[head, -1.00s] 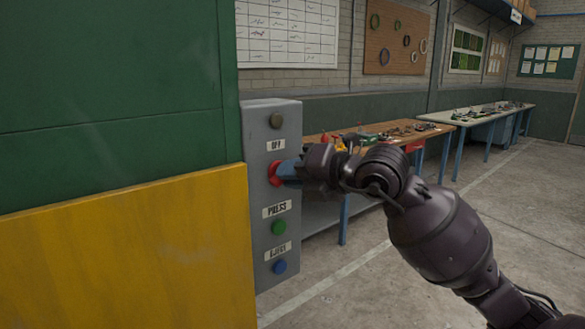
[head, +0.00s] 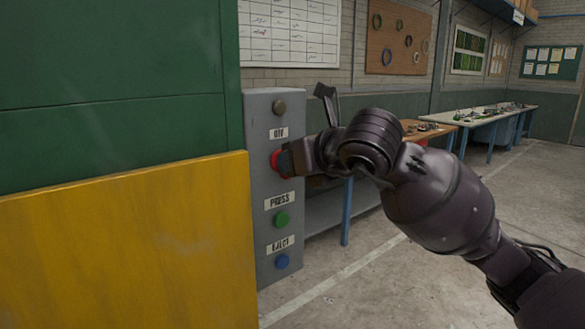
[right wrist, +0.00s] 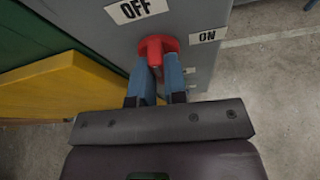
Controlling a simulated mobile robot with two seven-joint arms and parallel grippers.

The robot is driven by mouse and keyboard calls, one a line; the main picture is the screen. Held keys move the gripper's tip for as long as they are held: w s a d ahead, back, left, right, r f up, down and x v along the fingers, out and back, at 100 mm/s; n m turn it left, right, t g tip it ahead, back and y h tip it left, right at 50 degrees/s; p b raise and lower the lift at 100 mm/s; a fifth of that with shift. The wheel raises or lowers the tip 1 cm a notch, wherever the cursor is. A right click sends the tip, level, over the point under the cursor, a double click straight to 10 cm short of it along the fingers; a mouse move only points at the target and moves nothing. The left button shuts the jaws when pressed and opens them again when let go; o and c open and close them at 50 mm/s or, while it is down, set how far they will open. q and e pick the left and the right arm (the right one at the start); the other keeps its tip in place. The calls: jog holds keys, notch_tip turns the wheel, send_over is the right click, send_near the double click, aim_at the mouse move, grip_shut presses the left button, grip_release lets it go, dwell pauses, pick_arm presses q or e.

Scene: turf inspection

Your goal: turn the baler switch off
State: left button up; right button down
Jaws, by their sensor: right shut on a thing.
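The baler switch is a red knob with a handle (head: 276,160) on the front of a grey control box (head: 262,240). An OFF label (head: 279,133) sits just above it. In the right wrist view, the red switch handle (right wrist: 154,50) shows between the OFF label (right wrist: 138,9) and an ON label (right wrist: 207,36). My right gripper (head: 285,163) is at the switch, and its blue fingers (right wrist: 158,72) are shut on the red handle. The gripper hides part of the switch in the head view, and I cannot tell its exact angle. My left gripper is not in view.
Below the switch are a green PRESS button (head: 282,220) and a blue EJECT button (head: 282,262). A dark round button (head: 279,107) is above. A green and yellow machine panel (head: 125,245) stands close at left. A workbench (head: 420,131) is behind; the floor at right is clear.

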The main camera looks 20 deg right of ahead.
jog(key=shift+n+h+b, duration=0.3)
jog(key=shift+n+h, duration=0.1)
dwell(0.3)
jog(key=c, duration=1.2)
grip_release()
jog(key=shift+o, duration=0.2)
jog(key=v, duration=1.1)
jog(key=shift+a, duration=0.1)
